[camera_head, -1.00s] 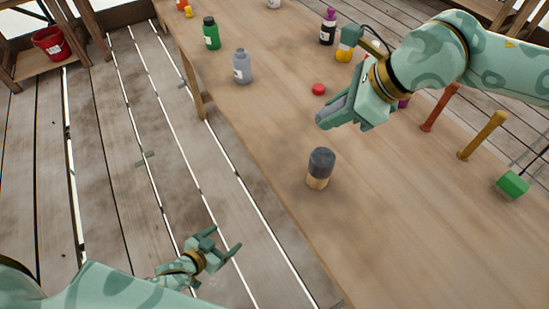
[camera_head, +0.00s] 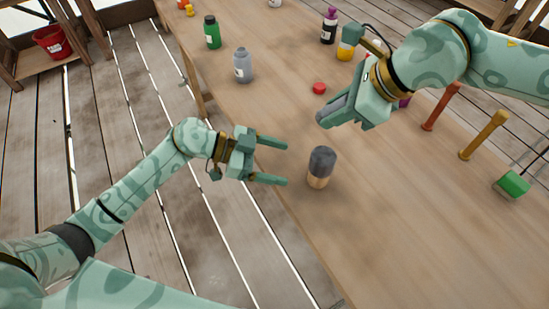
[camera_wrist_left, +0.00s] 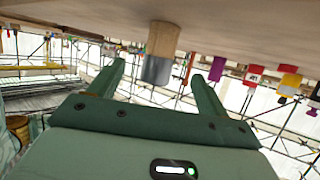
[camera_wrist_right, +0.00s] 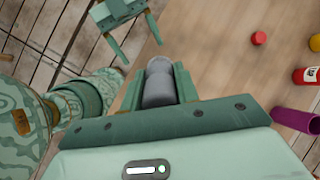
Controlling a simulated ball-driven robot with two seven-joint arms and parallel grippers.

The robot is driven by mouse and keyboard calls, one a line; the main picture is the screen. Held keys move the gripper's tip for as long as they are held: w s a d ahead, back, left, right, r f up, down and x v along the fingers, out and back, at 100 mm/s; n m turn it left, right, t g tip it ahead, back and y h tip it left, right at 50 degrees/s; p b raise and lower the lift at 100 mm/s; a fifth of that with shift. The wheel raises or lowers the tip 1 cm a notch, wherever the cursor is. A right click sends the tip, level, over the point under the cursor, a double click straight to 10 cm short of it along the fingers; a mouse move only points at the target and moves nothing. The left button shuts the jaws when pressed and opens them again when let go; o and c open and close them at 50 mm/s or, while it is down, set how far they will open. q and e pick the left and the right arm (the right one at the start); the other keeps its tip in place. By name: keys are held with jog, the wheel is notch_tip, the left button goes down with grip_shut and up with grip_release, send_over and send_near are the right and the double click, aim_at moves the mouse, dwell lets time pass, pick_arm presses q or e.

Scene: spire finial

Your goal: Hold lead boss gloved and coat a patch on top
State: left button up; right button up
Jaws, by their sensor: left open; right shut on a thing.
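The lead boss (camera_head: 321,162), a dark grey rounded top on a pale wooden base, stands upright on the table. It shows upside down in the left wrist view (camera_wrist_left: 157,68), between and beyond the left fingers. My left gripper (camera_head: 286,163) is open and empty just left of the boss, its fingers pointing at it, not touching. My right gripper (camera_head: 322,118) is above and slightly beyond the boss, shut on a grey thing (camera_wrist_right: 158,96) mostly hidden between its fingers. In the right wrist view, a lighter grey rounded shape shows just past it.
The wooden table (camera_head: 400,210) is bare in front and right of the boss. A red cap (camera_head: 319,88), grey bottle (camera_head: 242,67), green bottle (camera_head: 212,34) and yellow bottle (camera_head: 346,48) stand behind. Red (camera_head: 440,108) and orange (camera_head: 482,136) handles and a green block (camera_head: 513,185) are right.

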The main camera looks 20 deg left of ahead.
aim_at(321, 172)
pick_arm(q)
jog(key=x, duration=1.2)
jog(key=shift+w+a, duration=0.1)
jog(key=shift+w, duration=0.05)
jog(key=shift+c, duration=0.3)
jog(key=c, duration=1.1)
jog(key=shift+o, duration=0.2)
